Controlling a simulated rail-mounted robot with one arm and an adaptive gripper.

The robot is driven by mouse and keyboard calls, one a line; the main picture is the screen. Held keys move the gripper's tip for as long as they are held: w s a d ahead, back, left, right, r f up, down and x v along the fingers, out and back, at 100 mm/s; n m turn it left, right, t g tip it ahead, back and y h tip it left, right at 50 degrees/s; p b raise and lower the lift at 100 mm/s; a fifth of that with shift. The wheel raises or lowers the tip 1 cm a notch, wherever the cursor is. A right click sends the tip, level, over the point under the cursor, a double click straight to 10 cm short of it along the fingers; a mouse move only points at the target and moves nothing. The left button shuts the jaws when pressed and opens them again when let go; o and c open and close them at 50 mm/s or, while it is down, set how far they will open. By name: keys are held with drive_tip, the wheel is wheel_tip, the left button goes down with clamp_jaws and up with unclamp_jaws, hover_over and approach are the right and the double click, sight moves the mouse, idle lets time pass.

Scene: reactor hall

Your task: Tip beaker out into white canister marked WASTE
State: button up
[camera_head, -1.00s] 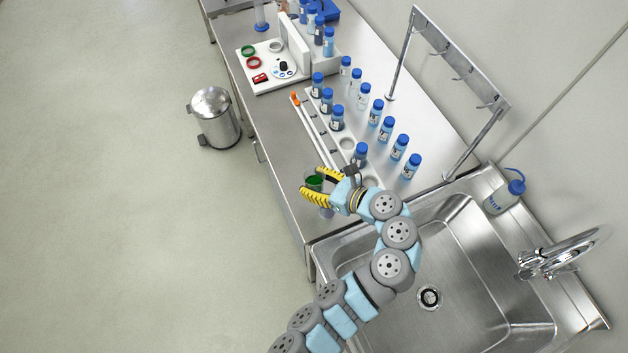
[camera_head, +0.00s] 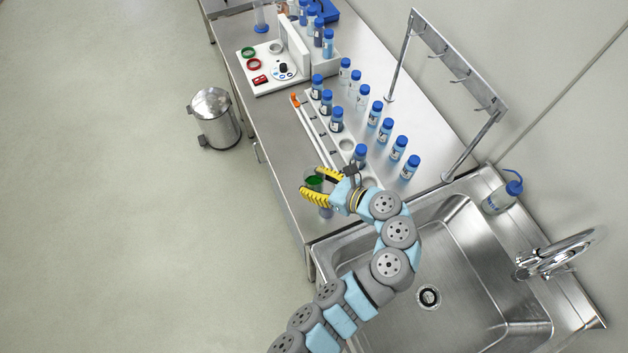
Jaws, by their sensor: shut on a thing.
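My gripper (camera_head: 318,186) has yellow and black striped fingers and is shut on a clear beaker (camera_head: 315,181) with green liquid in it. The beaker is near the front edge of the bench, close to the sink. It looks roughly upright, and the fingers partly cover it. I see no white canister marked WASTE in this view.
A white rack (camera_head: 346,145) with several blue-capped bottles stands just behind my gripper. A metal sink (camera_head: 480,270) with a tap (camera_head: 560,255) is at the right. A hook stand (camera_head: 450,60) rises at the back. A pedal bin (camera_head: 214,118) stands on the open floor at left.

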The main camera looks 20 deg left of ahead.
sight(312, 169)
drive_tip(key=shift+r+p, duration=2.7)
drive_tip(key=shift+p, duration=0.35)
drive_tip(key=shift+f, duration=0.1)
drive_tip(key=shift+w+a+r, duration=0.3)
drive_tip(key=shift+w+a, duration=0.05)
drive_tip(key=w+d+r+m+t+h+p, duration=0.2)
drive_tip(key=w+r+m+t+h, duration=0.25)
drive_tip(key=m+t, duration=0.3)
drive_tip(key=s+d+m+t+h+p, duration=0.1)
drive_tip(key=s+d+m+h, duration=0.4)
drive_tip(key=d, duration=0.8)
drive_tip(key=m+t+h, duration=0.1)
drive_tip(key=m+h, duration=0.1)
drive_tip(key=h, duration=0.1)
drive_tip(key=shift+f+h, duration=0.25)
drive_tip(key=shift+h, duration=0.1)
drive_tip(key=shift+s+m+t, duration=0.1)
drive_tip(key=shift+m+t, duration=0.15)
